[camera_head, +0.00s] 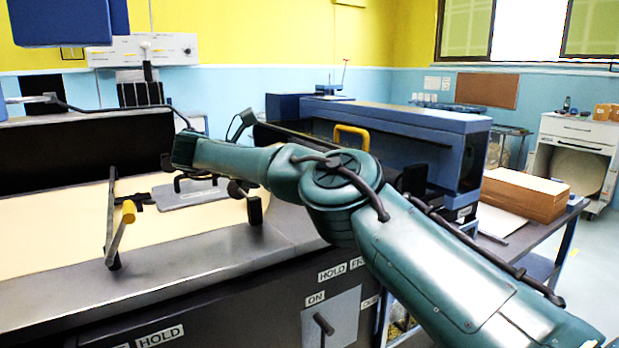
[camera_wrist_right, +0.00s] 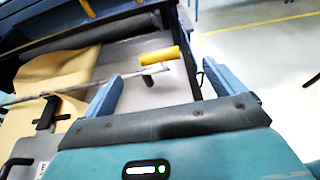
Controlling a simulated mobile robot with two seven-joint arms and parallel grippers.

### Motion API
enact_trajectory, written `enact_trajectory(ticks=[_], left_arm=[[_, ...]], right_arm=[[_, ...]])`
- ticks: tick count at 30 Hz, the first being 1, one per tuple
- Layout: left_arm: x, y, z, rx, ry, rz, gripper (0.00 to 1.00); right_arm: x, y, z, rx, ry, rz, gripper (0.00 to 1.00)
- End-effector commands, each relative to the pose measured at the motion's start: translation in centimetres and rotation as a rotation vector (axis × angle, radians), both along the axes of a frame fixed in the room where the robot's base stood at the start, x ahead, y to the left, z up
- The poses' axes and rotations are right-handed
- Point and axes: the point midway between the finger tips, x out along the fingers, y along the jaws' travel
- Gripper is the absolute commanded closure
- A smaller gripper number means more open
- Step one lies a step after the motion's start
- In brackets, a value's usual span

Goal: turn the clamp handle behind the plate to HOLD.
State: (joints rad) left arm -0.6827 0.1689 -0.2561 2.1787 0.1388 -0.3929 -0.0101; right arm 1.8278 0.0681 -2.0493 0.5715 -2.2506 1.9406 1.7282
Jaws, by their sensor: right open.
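In the head view, my right arm reaches left across the bench and ends in the right gripper (camera_head: 184,152); its fingers cannot be made out there. In the wrist view the right gripper (camera_wrist_right: 162,72) is open, and a yellow grip (camera_wrist_right: 160,56) on a thin rod shows between and beyond its fingers. A grey plate (camera_head: 190,194) lies on the kraft paper. A short black handle (camera_head: 254,209) stands at the bench edge, above the HOLD label (camera_head: 332,272) and a partly covered label starting "FR". I cannot tell its setting. My left gripper is not in view.
A yellow-gripped crank (camera_head: 128,212) stands at the left on the bench. Below the front edge is an ON panel (camera_head: 313,299) with a black lever. A long blue machine (camera_head: 400,124) stands behind my arm. A brown box (camera_head: 524,194) sits on the right table.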

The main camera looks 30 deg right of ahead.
Motion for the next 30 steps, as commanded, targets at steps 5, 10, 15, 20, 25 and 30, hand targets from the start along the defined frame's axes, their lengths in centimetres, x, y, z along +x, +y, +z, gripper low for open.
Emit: enact_trajectory(ticks=[5, 10, 15, 20, 25, 30], left_arm=[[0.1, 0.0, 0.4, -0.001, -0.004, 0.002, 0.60], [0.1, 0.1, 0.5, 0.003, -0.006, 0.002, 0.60], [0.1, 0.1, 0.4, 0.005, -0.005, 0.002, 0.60], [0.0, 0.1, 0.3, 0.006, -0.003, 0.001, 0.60], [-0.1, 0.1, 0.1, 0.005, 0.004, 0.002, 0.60], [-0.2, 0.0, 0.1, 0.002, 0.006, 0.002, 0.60]], right_arm=[[-0.1, 3.0, 1.1, -0.001, 0.000, -0.001, 0.06], [-0.2, 4.0, 1.4, 0.000, 0.002, -0.002, 0.06], [-0.2, 4.2, 1.4, -0.001, 0.003, -0.001, 0.06], [-0.2, 4.2, 1.4, -0.001, 0.002, 0.000, 0.06], [-0.2, 4.2, 1.4, -0.001, 0.001, -0.001, 0.06], [-0.2, 4.2, 1.5, -0.001, 0.001, -0.001, 0.06]])
